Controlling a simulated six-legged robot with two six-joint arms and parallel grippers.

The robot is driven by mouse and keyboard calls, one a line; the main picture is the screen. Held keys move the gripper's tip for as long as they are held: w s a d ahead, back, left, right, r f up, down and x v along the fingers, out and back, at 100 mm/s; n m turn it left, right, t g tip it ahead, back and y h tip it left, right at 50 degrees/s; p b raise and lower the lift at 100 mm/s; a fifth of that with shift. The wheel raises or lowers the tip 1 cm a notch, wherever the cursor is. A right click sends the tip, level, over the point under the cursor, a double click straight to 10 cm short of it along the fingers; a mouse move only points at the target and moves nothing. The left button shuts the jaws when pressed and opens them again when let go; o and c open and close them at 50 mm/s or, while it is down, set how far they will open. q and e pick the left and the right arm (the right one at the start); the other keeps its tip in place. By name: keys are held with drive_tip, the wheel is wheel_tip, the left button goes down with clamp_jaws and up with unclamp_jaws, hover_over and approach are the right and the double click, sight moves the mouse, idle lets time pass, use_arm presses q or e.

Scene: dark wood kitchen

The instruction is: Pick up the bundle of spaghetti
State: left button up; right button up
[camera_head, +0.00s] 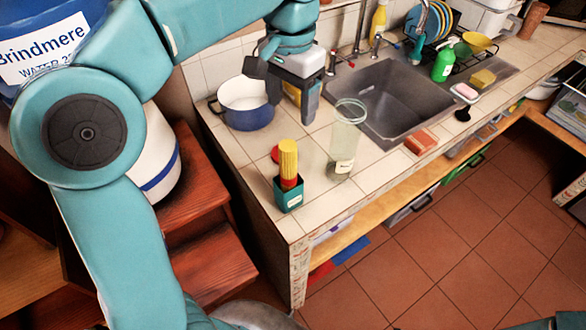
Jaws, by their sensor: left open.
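The bundle of spaghetti (288,158) is a yellow upright cylinder with a red band around its lower part. It stands in a small dark green holder (288,196) near the front left corner of the tiled counter; its lower end is hidden inside. My left gripper (290,104) is open and points down above the counter, behind the bundle in the picture and apart from it, between a blue pot and a tall glass jar. My right gripper is not in view.
The blue pot (247,118) stands left of my gripper. The glass jar (346,136) stands right of the bundle. A red block (421,142) lies by the sink (385,98). Bare tiles lie in front of the jar. A small red thing shows behind the bundle.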

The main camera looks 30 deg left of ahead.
sight(290, 146)
use_arm(q)
wheel_tip(290, 146, down, 10)
drive_tip(key=shift+s+f+b, duration=0.1)
drive_tip(key=shift+s+b, duration=0.05)
drive_tip(key=shift+b, duration=0.15)
drive_tip(key=shift+w+a+f, duration=0.2)
drive_tip(key=shift+f, duration=0.4)
drive_tip(key=f, duration=0.2)
drive_tip(key=f+p, duration=0.1)
drive_tip(key=shift+s+a+f, duration=0.1)
drive_tip(key=shift+a+f, duration=0.15)
drive_tip(key=shift+f, duration=0.5)
drive_tip(key=shift+w+f, duration=0.2)
drive_tip(key=shift+f, duration=0.05)
drive_tip(key=shift+s+r, duration=0.1)
drive_tip(key=shift+s, duration=0.05)
drive_tip(key=c, duration=1)
clamp_jaws()
